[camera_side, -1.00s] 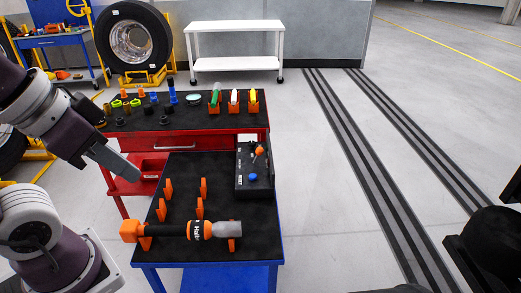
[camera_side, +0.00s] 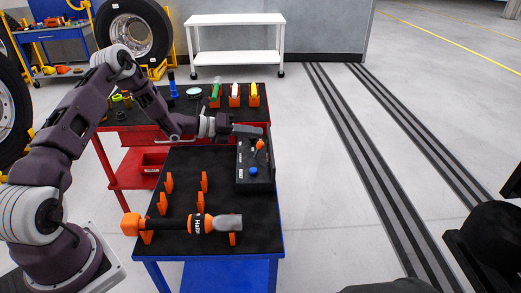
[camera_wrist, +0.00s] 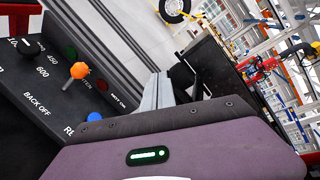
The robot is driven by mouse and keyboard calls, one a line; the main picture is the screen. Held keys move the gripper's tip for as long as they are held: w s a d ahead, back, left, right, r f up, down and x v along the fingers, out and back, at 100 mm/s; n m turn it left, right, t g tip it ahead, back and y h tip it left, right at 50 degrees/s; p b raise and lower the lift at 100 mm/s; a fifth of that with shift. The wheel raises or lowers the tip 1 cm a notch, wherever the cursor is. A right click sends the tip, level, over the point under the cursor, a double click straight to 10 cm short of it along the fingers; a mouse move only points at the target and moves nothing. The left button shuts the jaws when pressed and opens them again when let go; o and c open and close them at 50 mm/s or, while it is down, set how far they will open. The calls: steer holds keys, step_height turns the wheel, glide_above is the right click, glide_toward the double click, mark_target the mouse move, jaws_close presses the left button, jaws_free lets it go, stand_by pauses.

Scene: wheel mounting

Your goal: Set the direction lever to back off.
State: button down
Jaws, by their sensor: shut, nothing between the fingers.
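The direction lever is a metal stalk with an orange ball knob (camera_wrist: 79,70) on a black control box (camera_wrist: 50,68). In the wrist view the knob leans away from the BACK OFF label (camera_wrist: 37,103), toward a label ending in "TEN". The lever also shows in the side view (camera_side: 260,145), near the far end of the box (camera_side: 242,181). My gripper (camera_side: 262,133) is shut and empty, just above and beyond the knob in the side view. In the wrist view my shut fingers (camera_wrist: 157,90) lie right of the knob, apart from it.
A blue button (camera_side: 253,170) sits nearer on the box; a dial (camera_wrist: 30,47) and red and green spots also show. An orange and black tool (camera_side: 185,224) lies on orange holders on the near bench. A red cart (camera_side: 125,150) with parts stands behind.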

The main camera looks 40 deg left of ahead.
steer(key=a+f+n+y, duration=0.1)
steer(key=a+f+n, duration=0.1)
steer(key=f, duration=0.1)
steer(key=a+f+n+t+y, duration=0.1)
steer(key=a+f+n, duration=0.2)
steer(key=f, duration=0.1)
steer(key=s+a+f+n+y, duration=0.1)
steer(key=a+f+n, duration=0.1)
steer(key=f+n, duration=0.1)
steer(key=shift+a+f+t+y, duration=0.2)
steer(key=shift+t+y, duration=0.1)
steer(key=shift+y, duration=0.1)
steer(key=shift+d, duration=0.1)
steer(key=x, duration=1)
